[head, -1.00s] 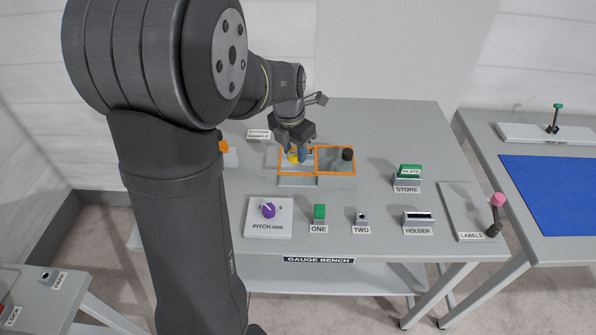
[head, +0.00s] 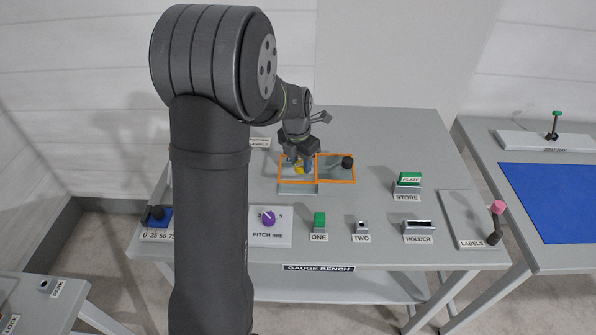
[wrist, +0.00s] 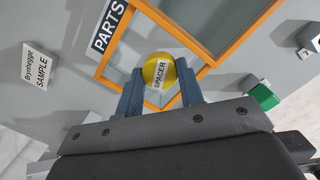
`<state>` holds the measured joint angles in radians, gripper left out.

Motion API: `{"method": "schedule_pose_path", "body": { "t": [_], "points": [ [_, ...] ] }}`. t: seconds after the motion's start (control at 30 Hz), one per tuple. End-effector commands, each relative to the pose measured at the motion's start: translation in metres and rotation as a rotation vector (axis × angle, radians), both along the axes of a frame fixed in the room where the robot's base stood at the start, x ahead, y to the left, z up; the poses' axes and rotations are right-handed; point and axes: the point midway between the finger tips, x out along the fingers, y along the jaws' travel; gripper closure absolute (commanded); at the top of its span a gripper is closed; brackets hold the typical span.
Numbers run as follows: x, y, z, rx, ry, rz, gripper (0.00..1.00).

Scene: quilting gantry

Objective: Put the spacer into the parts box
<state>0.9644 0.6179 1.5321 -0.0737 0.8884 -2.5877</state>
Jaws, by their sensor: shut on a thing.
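The spacer is a yellow round piece with a white SPACER label (wrist: 158,72), held between the two blue-grey fingers of my gripper (wrist: 160,88). In the head view the spacer (head: 299,169) shows as a yellow spot below my gripper (head: 298,158), over the left opening of the orange-rimmed frame. The parts box (head: 279,169) has this orange rim, and a PARTS sign (wrist: 108,27) lies beside it in the wrist view. The spacer's height against the rim is hard to tell. My gripper hides part of the left opening.
A black knob (head: 347,162) stands in the right orange-rimmed part. In front are the purple PITCH dial (head: 268,217), green ONE block (head: 319,219), TWO block (head: 361,226) and HOLDER (head: 418,226). The green plate in STORE (head: 408,179) is to the right.

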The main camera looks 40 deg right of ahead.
Motion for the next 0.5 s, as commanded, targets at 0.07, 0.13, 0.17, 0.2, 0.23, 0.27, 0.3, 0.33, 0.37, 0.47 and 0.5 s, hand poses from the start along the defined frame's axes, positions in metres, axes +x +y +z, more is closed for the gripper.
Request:
{"method": "schedule_pose_path", "body": {
  "t": [0.07,0.13,0.17,0.2,0.23,0.27,0.3,0.33,0.37,0.47,0.5],
  "points": [
    [0.007,0.001,-0.005,0.001,0.0,0.001,0.87],
    [0.01,0.001,-0.007,0.0,0.0,-0.001,0.87],
    [0.011,0.001,-0.008,-0.001,0.0,-0.001,0.87],
    [0.011,0.001,-0.011,0.0,0.0,-0.001,0.87],
    [0.011,0.001,-0.014,0.0,0.0,-0.001,0.87],
    [0.01,0.001,-0.017,0.001,0.001,-0.001,0.87],
    [0.01,0.001,-0.024,0.003,0.002,-0.001,0.87],
    [0.01,0.001,-0.028,0.002,0.002,-0.001,0.87],
    [0.01,0.001,-0.033,0.002,0.002,-0.001,0.87],
    [0.01,0.001,-0.045,0.0,0.001,-0.001,0.87],
    [0.01,0.001,-0.047,-0.001,0.0,-0.001,0.87]
  ]
}}
